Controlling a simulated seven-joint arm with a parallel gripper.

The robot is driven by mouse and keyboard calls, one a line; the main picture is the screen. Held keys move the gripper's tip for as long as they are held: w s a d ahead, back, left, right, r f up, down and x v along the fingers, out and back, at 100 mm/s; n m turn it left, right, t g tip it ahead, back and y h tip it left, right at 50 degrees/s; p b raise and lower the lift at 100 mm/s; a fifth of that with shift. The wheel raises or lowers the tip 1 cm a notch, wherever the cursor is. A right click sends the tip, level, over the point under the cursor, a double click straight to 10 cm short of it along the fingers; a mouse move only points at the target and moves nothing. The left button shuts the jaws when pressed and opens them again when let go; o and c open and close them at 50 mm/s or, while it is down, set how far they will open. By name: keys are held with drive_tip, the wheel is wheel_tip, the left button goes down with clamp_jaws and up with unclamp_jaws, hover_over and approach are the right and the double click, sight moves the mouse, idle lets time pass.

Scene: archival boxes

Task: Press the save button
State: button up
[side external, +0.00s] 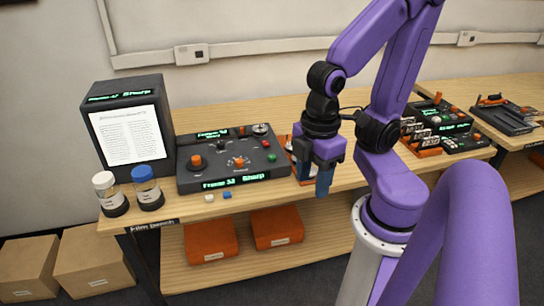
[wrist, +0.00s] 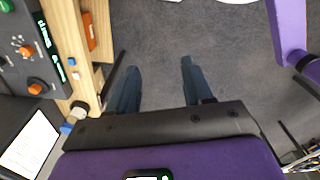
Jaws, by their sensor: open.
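The dark control panel (side external: 225,172) stands on the bench with orange knobs, small buttons and glowing labels reading "Frame 32 Sharp". A red button (side external: 265,143) and a green button (side external: 271,158) sit at its right side. No save label is readable, so I cannot tell which is the save button. In the wrist view part of the panel (wrist: 14,72) shows at the left edge, with a green button (wrist: 5,6) in the corner. My gripper (side external: 313,180) is open and empty, pointing down right of the panel near the bench's front edge. In the wrist view its fingers (wrist: 158,68) are apart over the floor.
A reader screen (side external: 126,135) and two capped jars (side external: 148,192) stand left of the panel. A white block (side external: 209,198) and a blue block (side external: 227,195) lie in front of it. More equipment (side external: 440,128) stands right. Orange boxes (side external: 210,238) sit on the lower shelf.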

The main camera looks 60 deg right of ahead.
clamp_jaws()
idle(1.5)
